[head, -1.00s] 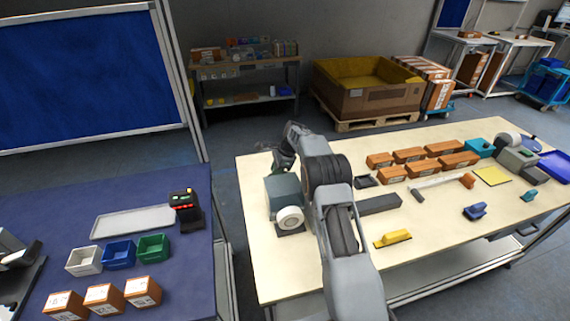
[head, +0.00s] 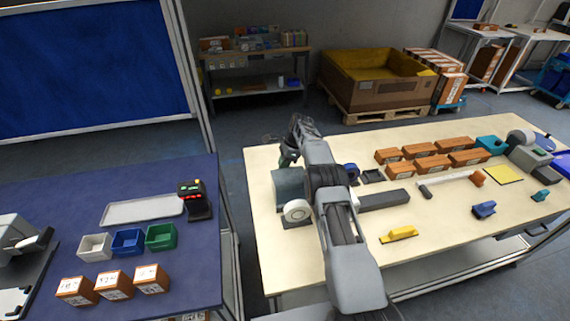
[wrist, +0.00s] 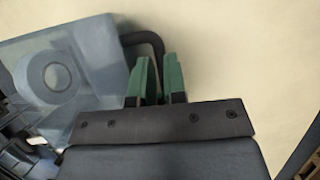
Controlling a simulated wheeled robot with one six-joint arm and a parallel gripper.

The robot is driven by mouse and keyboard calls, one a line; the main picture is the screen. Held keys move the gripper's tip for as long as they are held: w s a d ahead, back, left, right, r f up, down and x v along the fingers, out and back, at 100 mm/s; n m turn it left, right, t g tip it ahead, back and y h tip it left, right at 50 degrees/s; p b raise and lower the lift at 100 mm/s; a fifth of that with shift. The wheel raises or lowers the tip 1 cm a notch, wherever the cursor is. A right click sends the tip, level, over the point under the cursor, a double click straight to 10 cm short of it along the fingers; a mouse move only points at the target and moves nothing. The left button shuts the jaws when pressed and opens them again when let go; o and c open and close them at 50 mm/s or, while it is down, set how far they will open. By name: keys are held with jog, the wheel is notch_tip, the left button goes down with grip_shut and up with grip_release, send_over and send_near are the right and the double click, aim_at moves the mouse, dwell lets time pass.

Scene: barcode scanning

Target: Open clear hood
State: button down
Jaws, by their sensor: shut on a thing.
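The clear hood (wrist: 100,55) is a see-through blue-grey cover at the left of the wrist view, with a pale roll (wrist: 57,76) showing through it. A black bent handle (wrist: 145,38) sticks out from its side. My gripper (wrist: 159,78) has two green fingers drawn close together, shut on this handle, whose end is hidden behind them. In the head view the hood (head: 288,186) is a grey-teal box at the left of the cream table, with a white roll (head: 297,210) at its front. My arm hides its right side. The gripper (head: 288,152) is partly hidden there.
The cream table (head: 275,265) holds several brown boxes (head: 430,165), a dark grey bar (head: 384,200) and a yellow tool (head: 399,234) right of my arm. A blue table (head: 195,270) stands to the left across a gap. The table's front left is clear.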

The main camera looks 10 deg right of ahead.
jog(key=shift+w+a+r, duration=0.25)
jog(key=shift+w+r, duration=0.1)
jog(key=shift+r, duration=0.2)
jog(key=c, duration=1.4)
grip_release()
jog(key=shift+w+a+f, duration=0.2)
jog(key=shift+a+f, duration=0.1)
jog(key=shift+o, duration=1.2)
jog(key=shift+s+d, duration=0.15)
jog(key=shift+d, duration=0.2)
jog(key=shift+f, duration=0.15)
jog(key=s+r+b, duration=0.1)
jog(key=r+b, duration=0.1)
jog(key=r, duration=0.1)
jog(key=s+r+b, duration=0.1)
jog(key=s+r, duration=0.1)
jog(key=r, duration=0.1)
jog(key=s+r+b, duration=0.1)
jog(key=r+b, duration=0.1)
jog(key=shift+s+r+b, duration=0.35)
jog(key=shift+r, duration=0.05)
jog(key=s+r+b, duration=0.3)
jog(key=s+r, duration=0.1)
jog(key=s, duration=0.5)
jog(key=shift+r, duration=0.2)
